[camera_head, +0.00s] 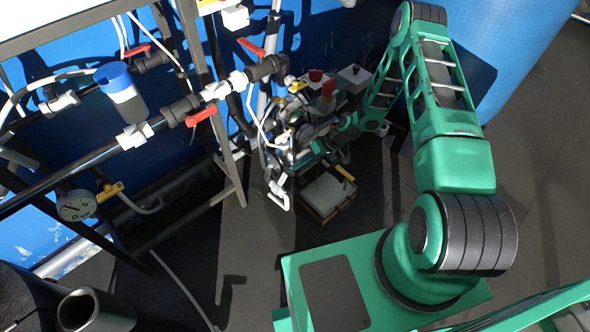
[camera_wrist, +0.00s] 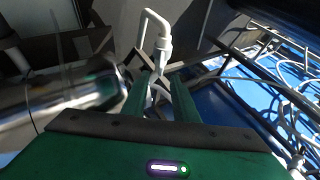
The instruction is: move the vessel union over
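In the wrist view a white fitting with a bent, hook-shaped tube (camera_wrist: 157,38) stands just beyond and between the two green fingers of my gripper (camera_wrist: 159,82). It may be the vessel union, but I cannot tell for certain. Its lower part runs down into the gap between the fingers. Whether the fingers touch it is not clear. In the head view a white hooked tube (camera_head: 280,196) shows at the lower left of a crowded cluster of fittings. My arm reaches into that cluster, and my gripper's fingertips are hidden there.
A pipe rack with red-handled valves (camera_head: 201,116) and a round gauge (camera_head: 77,206) stands at the left. A large blue tank (camera_head: 495,50) is at upper right. A small box (camera_head: 327,193) lies on the floor below the cluster. Open floor (camera_head: 545,170) is at right.

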